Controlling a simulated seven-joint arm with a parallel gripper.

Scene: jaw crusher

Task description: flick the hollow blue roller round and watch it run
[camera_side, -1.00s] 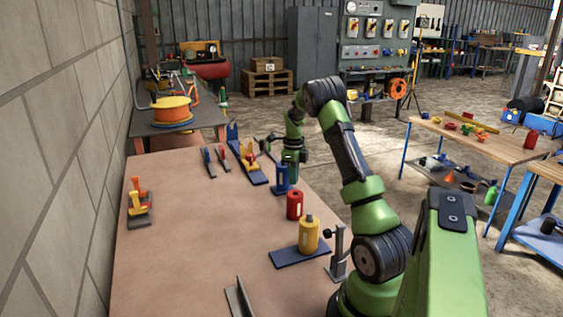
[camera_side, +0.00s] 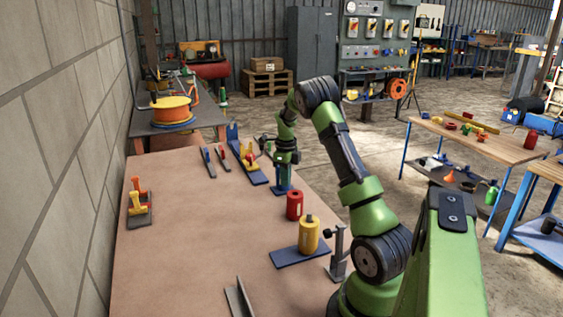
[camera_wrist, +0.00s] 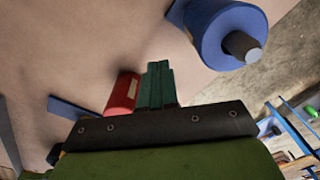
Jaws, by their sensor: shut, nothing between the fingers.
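The blue roller (camera_wrist: 222,32) shows at the top right of the wrist view, a thick cylinder with a grey pin end sticking out of its middle. It sits over a blue base. In the side view the roller (camera_side: 283,178) stands just below my gripper (camera_side: 286,160), which partly covers it. In the wrist view my shut fingers (camera_wrist: 156,84) are empty and lie apart from the roller, to its lower left in the picture. I cannot tell whether the roller is turning.
A red cylinder (camera_side: 294,206) stands close by; it also shows beside my fingers in the wrist view (camera_wrist: 122,95). A yellow cylinder (camera_side: 309,236) with a grey pin stands on a blue plate. A yellow-and-blue fixture (camera_side: 248,166) lies behind. The table's middle is clear.

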